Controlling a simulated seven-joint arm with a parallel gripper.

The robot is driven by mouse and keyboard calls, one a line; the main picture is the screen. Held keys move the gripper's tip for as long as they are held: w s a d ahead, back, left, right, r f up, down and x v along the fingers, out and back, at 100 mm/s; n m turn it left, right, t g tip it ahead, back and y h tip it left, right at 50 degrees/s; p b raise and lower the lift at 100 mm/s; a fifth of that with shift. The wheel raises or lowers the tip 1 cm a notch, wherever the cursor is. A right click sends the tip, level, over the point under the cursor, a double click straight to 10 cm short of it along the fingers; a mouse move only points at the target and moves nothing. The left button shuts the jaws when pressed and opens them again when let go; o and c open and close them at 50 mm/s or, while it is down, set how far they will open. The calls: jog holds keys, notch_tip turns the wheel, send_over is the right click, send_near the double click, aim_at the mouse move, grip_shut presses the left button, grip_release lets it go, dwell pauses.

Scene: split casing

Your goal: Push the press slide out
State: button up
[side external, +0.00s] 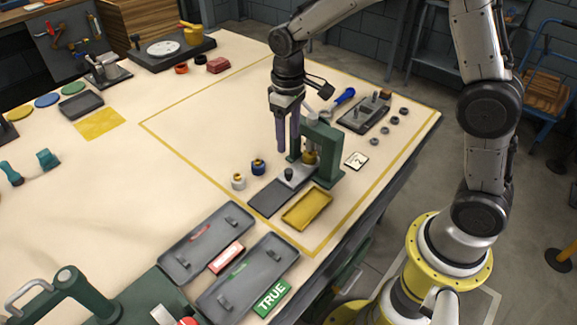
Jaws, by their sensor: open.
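The green press (325,150) stands right of the middle of the table. Its pale grey slide (300,174) lies at the base, partly under the press frame. A small dark knob (289,174) stands on the slide's near-left part. A brass-coloured part (310,157) sits beneath the press head. A dark flat track (266,198) extends from the slide toward the lower left. My gripper (288,152) points down with its fingers apart, just above and behind the knob in the picture. Nothing shows between the fingers. Whether a finger touches the slide or press I cannot tell.
A yellow tray (307,209) lies in front of the press. A white-topped cylinder (238,181) and a blue one (258,167) stand to its left. A card marked 2 (357,160) and a dark pegged plate (364,113) lie right.

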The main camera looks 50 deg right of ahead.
aim_at(288, 170)
notch_tip(288, 170, down, 10)
jog(key=shift+f, duration=0.25)
jog(key=shift+c, duration=0.3)
grip_shut()
jog(key=shift+r, duration=0.1)
dwell(1.2)
